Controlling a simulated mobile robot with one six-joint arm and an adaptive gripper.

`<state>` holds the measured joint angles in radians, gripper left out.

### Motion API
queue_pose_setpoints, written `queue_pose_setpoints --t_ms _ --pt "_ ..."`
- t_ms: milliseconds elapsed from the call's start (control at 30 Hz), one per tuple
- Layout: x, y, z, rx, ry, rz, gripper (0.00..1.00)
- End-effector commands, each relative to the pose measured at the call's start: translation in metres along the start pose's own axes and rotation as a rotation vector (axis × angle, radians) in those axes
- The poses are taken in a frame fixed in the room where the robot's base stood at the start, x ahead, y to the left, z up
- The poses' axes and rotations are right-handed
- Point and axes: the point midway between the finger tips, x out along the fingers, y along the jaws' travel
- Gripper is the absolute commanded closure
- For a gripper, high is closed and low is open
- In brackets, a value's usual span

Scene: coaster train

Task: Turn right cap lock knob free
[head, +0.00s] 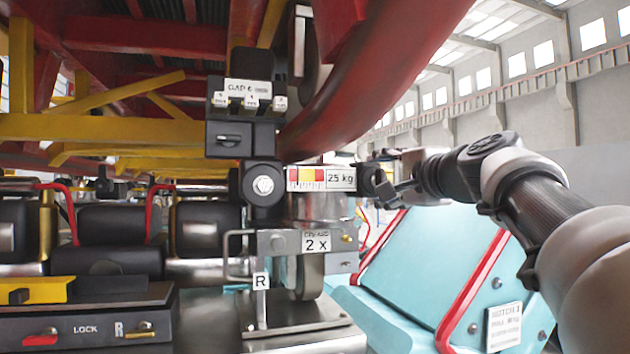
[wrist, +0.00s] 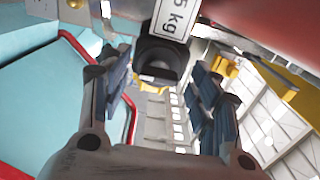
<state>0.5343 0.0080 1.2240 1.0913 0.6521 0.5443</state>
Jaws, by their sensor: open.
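The right cap, a black round knob (head: 371,178), sits at the right end of the metal cylinder beside the "25 kg" label (head: 341,177). In the wrist view the black knob (wrist: 160,62) shows a dark round face between my finger pads, toward the top of the picture. My gripper (head: 388,186) is open beside the knob's right side, with one finger on each side of it in the wrist view (wrist: 160,82). I see a gap at both sides and no clear contact. The lock's exact turn angle cannot be told.
A black left cap (head: 264,184) with a silver bolt is at the cylinder's other end. A red curved rail (head: 385,75) passes close above. A light-blue car body (head: 425,265) with red bars lies below my arm. A "2 x" bracket (head: 315,242) is underneath.

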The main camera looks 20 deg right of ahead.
Motion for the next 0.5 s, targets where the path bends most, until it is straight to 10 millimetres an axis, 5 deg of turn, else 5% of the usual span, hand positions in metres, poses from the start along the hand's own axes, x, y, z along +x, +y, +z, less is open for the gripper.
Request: queue_pose_setpoints --t_ms 167,500 --pt "-0.005 0.0 -0.001 0.0 0.002 0.0 0.43" --pt "-0.059 -0.001 -0.001 0.0 0.003 -0.001 0.43"
